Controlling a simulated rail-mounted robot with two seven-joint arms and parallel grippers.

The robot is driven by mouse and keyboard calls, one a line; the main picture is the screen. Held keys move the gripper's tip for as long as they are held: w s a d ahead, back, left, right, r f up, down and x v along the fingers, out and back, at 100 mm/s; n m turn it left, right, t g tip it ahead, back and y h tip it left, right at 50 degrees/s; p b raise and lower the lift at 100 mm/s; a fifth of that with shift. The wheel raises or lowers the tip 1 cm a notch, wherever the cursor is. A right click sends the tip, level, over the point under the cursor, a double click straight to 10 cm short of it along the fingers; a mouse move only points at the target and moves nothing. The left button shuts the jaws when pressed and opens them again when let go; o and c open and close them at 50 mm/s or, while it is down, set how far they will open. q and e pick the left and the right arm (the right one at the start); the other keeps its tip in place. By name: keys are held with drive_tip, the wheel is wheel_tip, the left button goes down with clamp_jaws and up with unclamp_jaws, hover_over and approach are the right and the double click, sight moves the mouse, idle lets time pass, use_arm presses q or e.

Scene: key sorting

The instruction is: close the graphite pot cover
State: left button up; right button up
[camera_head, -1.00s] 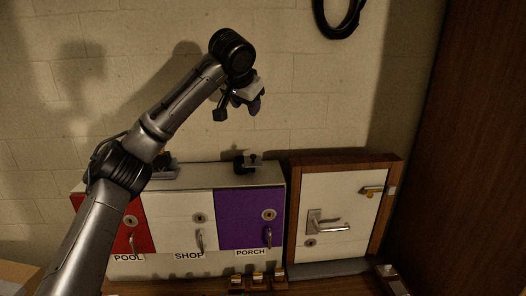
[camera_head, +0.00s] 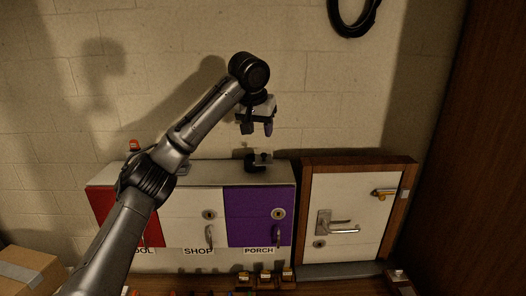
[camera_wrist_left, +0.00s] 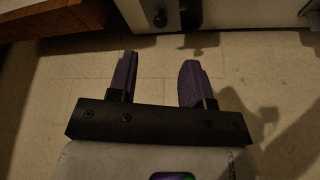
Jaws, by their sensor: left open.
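I cannot pick out a graphite pot or its cover for certain in either view. A small dark fixture (camera_head: 258,164) sits on top of the cabinet, above the purple door; what it is I cannot tell. My left gripper (camera_head: 257,129) hangs just above this fixture in the picture, with its purple-tipped fingers apart and pointing down. In the left wrist view the open fingers (camera_wrist_left: 160,65) hold nothing, with floor tiles behind them. My right gripper is in neither view.
The cabinet has a red door, a white SHOP door (camera_head: 190,218) and a purple PORCH door (camera_head: 258,205). A wood-framed white door panel (camera_head: 345,205) stands to its right. An orange-topped object (camera_head: 134,146) shows behind my arm. A cardboard box (camera_head: 28,268) lies lower left.

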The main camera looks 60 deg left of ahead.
sight(263, 154)
use_arm(q)
drive_tip(key=shift+x, duration=4.45)
drive_tip(key=shift+c, duration=0.4)
clamp_jaws()
